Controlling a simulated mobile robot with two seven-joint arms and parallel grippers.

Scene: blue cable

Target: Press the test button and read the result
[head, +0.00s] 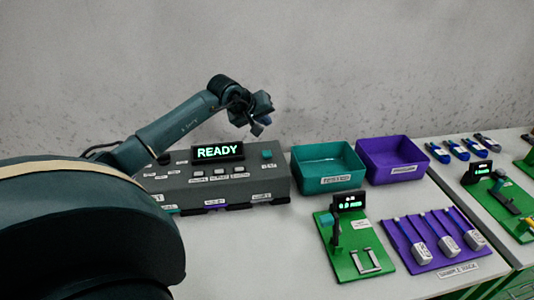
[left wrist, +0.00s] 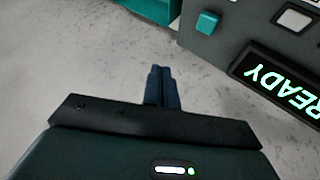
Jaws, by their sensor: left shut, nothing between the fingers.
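The grey test box (head: 215,182) stands on the table, with a lit display (head: 218,152) on top reading READY in green. A teal button (head: 267,156) sits at the right end of its top. In the left wrist view the teal button (left wrist: 207,22) is at the upper right, and the READY display (left wrist: 285,85) shows upside down at the right edge. My left gripper (head: 262,120) is above and behind the button, apart from it. Its fingers (left wrist: 162,85) are together and empty. My right gripper is not in view.
A teal bin (head: 330,182) and a purple bin (head: 400,178) stand right of the box. A green board (head: 348,262) with a small display and a purple mat (head: 413,262) with several white plugs lie in front. Another green fixture (head: 485,195) is at the far right.

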